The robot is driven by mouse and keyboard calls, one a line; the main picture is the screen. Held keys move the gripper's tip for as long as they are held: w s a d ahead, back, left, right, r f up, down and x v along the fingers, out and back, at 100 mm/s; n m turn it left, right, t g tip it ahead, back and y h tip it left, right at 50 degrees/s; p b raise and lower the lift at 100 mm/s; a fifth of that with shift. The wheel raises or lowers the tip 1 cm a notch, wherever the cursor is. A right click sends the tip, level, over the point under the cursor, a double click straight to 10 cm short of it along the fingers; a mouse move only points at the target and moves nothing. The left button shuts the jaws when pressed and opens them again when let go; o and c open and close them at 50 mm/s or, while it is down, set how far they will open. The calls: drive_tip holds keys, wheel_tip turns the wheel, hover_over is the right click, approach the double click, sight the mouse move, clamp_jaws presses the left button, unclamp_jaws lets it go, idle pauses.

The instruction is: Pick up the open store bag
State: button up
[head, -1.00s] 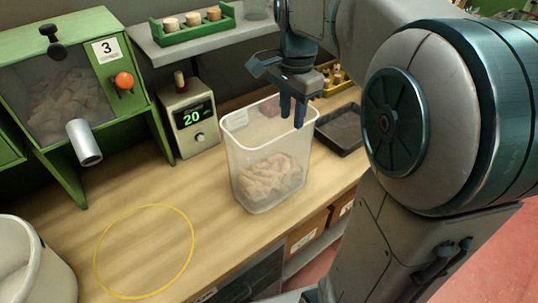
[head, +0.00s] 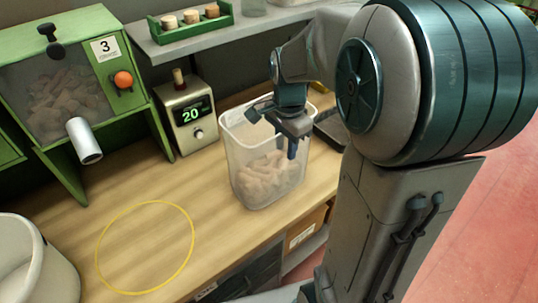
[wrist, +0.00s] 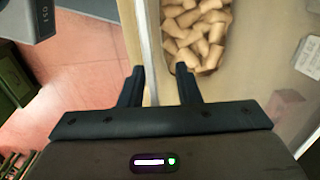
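The open store bag (head: 236,150) is a clear, box-shaped, open-topped bag standing upright on the wooden bench, with several corks (head: 265,178) in its lower part. My gripper (head: 286,150) is at its right side, pointing down at rim height. In the wrist view my gripper (wrist: 159,72) is open, with a visible gap between its fingers. The bag's wall (wrist: 150,40) runs between them, one finger on the cork side and the other outside. I cannot tell whether either finger touches the wall. The corks (wrist: 197,35) also show there.
A green cork dispenser (head: 75,95) marked 3 and a box reading 20 (head: 187,115) stand behind left. A yellow ring (head: 98,250) marks clear bench at the front left. A white tub (head: 30,265) is at the left edge. A dark tray (head: 330,128) sits behind right, partly hidden.

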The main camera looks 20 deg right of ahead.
clamp_jaws()
idle(1.3)
